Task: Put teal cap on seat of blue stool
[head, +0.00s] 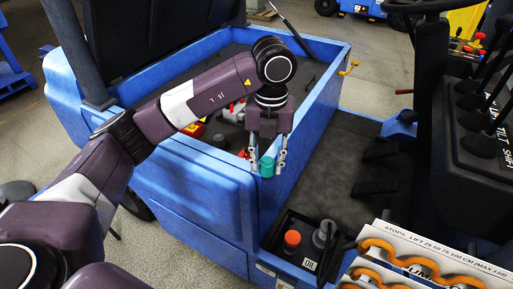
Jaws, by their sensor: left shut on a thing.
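The teal cap (267,168) is a small teal cylinder between the fingertips of my left gripper (267,163). My left gripper points down and is shut on it. The cap is held in front of the inner side of the blue vehicle body, near its rim; I cannot tell its exact height. I cannot pick out the blue stool or its seat for sure; a blue object (14,76) is cut off at the far left edge. My right gripper is not in view.
The blue vehicle body (190,182) has raised walls around a dark bay holding red and yellow items. A dark tray at the bottom holds an orange-capped container (292,240) and a grey one (324,234). Black levers (480,100) stand at right. The dark footwell floor (345,190) is mostly clear.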

